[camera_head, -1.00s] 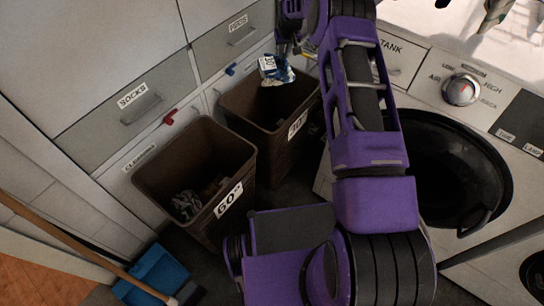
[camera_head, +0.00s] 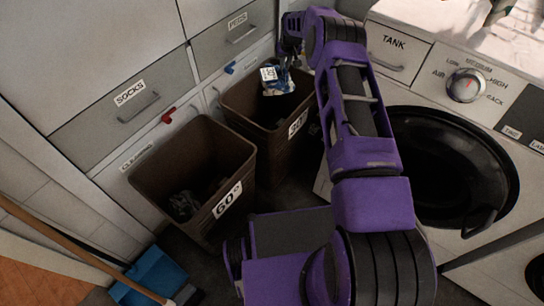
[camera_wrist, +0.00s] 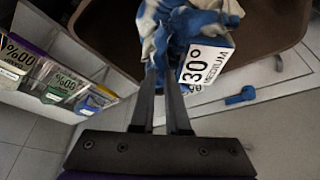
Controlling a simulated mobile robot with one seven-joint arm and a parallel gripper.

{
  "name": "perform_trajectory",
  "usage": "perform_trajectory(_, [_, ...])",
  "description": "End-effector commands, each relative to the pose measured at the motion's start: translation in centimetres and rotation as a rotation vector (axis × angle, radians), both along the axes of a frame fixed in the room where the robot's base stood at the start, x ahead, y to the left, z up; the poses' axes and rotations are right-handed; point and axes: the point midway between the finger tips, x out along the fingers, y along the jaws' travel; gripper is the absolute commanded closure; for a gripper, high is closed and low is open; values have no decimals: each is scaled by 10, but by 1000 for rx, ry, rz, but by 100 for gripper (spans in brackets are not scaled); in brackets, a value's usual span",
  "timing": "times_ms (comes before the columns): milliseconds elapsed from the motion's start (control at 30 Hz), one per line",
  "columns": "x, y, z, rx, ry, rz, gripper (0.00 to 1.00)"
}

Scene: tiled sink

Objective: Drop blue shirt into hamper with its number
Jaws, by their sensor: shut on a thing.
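The blue and white shirt (camera_head: 276,80) hangs from my gripper (camera_head: 286,58) over the open mouth of the right hamper (camera_head: 243,110). In the wrist view, my gripper (camera_wrist: 167,80) is shut on the shirt (camera_wrist: 160,25), and its white tag (camera_wrist: 207,65) reads 30° MEDIUM. The right hamper is brown and its front label (camera_head: 298,124) looks like 30°, though the print is slanted and small. The left hamper (camera_head: 160,180) is brown, is labelled 60°, and holds dark crumpled cloth.
A washing machine (camera_head: 455,165) with a round dark door stands at the right. Drawers marked SOCKS (camera_head: 125,110) and PEGS (camera_head: 235,40) line the back left. A blue dustpan (camera_head: 150,275) and a wooden handle (camera_head: 80,245) are at the lower left.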

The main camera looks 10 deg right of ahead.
Motion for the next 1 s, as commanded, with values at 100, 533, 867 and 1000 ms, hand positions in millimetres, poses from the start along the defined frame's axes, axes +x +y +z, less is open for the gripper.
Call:
perform_trajectory(100, [1,0,1,0,-3,0,100])
perform_trajectory(533, [0,0,1,0,-2,0,52])
perform_trajectory(867, [-4,-1,15,0,-3,0,52])
perform_trajectory(1000, [-13,-2,38,-1,-2,0,52])
